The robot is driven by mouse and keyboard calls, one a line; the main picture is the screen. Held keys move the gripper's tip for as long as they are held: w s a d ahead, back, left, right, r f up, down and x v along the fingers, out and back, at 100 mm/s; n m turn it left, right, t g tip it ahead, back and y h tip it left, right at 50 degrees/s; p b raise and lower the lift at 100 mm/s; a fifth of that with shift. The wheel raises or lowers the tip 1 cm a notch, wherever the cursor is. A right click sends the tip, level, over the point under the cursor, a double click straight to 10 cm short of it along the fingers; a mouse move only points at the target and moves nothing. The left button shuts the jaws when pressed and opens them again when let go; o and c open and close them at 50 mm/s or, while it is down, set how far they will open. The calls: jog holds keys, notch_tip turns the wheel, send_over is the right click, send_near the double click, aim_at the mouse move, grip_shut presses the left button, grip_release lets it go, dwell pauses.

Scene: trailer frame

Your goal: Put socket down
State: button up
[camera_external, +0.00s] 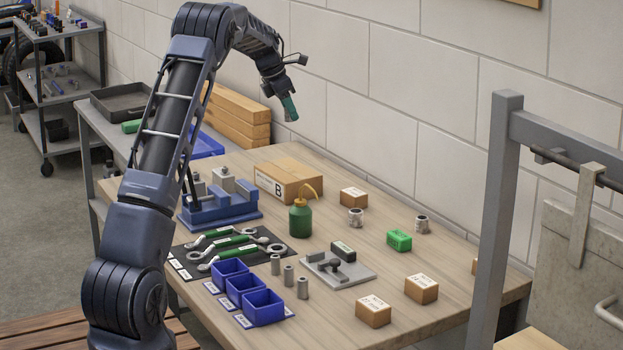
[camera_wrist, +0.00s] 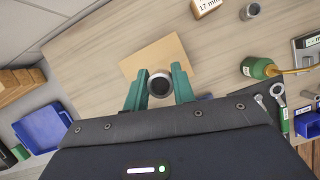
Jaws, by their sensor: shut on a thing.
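My gripper (camera_external: 289,106) is high above the back of the workbench, its green fingers pointing down. In the wrist view, the green fingers (camera_wrist: 159,90) are shut on a round metal socket (camera_wrist: 160,84) with a dark hole facing the camera. The held socket is hard to make out in the external view. The cardboard box marked B (camera_wrist: 155,54) lies below it in the wrist view, and on the bench in the external view (camera_external: 287,182).
The wooden bench (camera_external: 330,230) holds a green oil can (camera_external: 301,218), small cartons (camera_external: 421,289), a green box (camera_external: 398,240), a grey plate fixture (camera_external: 338,268), blue bins (camera_external: 264,308), wrenches on a dark mat (camera_external: 235,240) and a blue vise-like holder (camera_external: 220,205). A grey post (camera_external: 492,220) rises at right.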

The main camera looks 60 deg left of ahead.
aim_at(295, 173)
notch_tip(295, 173, down, 15)
jog(key=shift+r, duration=0.15)
dwell(0.4)
jog(key=o, duration=1)
jog(key=v, duration=1.2)
jog(key=shift+d, duration=0.1)
